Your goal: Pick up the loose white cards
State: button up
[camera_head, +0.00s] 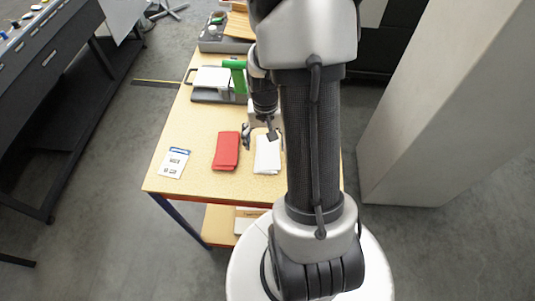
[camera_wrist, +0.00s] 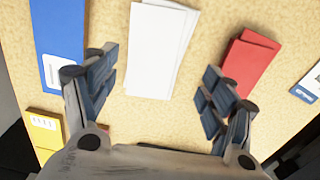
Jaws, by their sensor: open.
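The loose white cards (camera_wrist: 158,48) lie as a small, slightly fanned stack on the pale tabletop. They also show in the head view (camera_head: 267,156), partly cut off by my arm. My gripper (camera_wrist: 156,78) is open and empty. In the wrist view its two fingers stand apart to the left and right of the near part of the stack, with clear table between them. In the head view my gripper (camera_head: 260,134) is above the far end of the cards. I cannot tell its exact height.
Red folded cards (camera_wrist: 247,62) lie beside the white ones. A blue card (camera_wrist: 58,30) and a yellow one (camera_wrist: 45,128) lie on the other side. A printed label sheet (camera_head: 173,162) lies near the table's left edge.

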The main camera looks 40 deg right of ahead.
aim_at(268, 152)
jog(key=f+b, duration=0.1)
jog(key=f, duration=0.4)
jog(key=shift+s+d+f+b, duration=0.1)
jog(key=shift+s+d+b, duration=0.1)
jog(key=shift+b, duration=0.15)
jog(key=shift+c, duration=0.3)
jog(key=c, duration=1.1)
jog(key=shift+r, duration=0.2)
jog(key=shift+c, duration=0.2)
